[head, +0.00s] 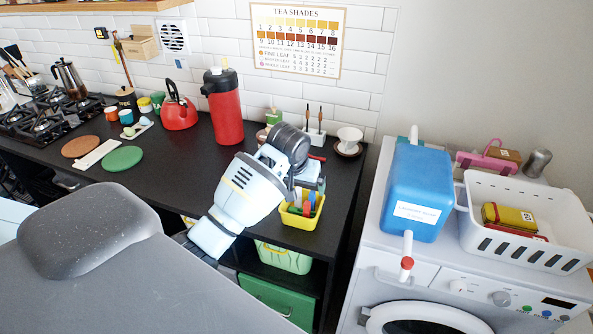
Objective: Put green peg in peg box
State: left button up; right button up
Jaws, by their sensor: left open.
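The yellow peg box (301,219) stands near the front edge of the black worktop, with several coloured pegs in it. Red, blue, orange and green show among them. My left gripper (310,182) is over the back of the box, pointing down, and its arm comes in from the lower left. It is open; its fingers are small and partly hidden by the wrist, so I cannot tell whether a peg lies between them. I cannot make out a separate green peg outside the box. My right gripper is out of view.
A red flask (223,112) and red kettle (178,108) stand behind my arm. A white holder (317,138) and cup (349,138) stand behind the box. A blue container (416,190) and white basket (523,228) are on the washing machine to the right.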

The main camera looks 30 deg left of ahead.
pick_arm(q)
jog(key=a+v, duration=0.1)
jog(key=v, duration=0.7)
jog(key=s+d+f+m+t+h, duration=0.1)
jog(key=s+d+f, duration=0.15)
jog(key=f, duration=0.45)
jog(key=s+d+f+m+t, duration=0.1)
jog(key=s+d+f, duration=0.15)
jog(key=f, duration=0.45)
jog(key=s+d+f+m+h, duration=0.1)
jog(key=s+d+f, duration=0.1)
jog(key=s+f, duration=0.35)
jog(key=s+d+f+t, duration=0.1)
jog(key=s+d+f, duration=0.1)
jog(key=s, duration=0.4)
jog(key=s+d+f+m+t, duration=0.1)
jog(key=s+d+f, duration=0.1)
jog(key=s+f, duration=0.2)
jog(key=s+d+f+m+t+h, duration=0.1)
jog(key=s+d+f, duration=0.1)
jog(key=s, duration=0.7)
jog(key=shift+s+d+f, duration=0.15)
jog(key=shift+d+f, duration=0.2)
jog(key=shift+f, duration=0.55)
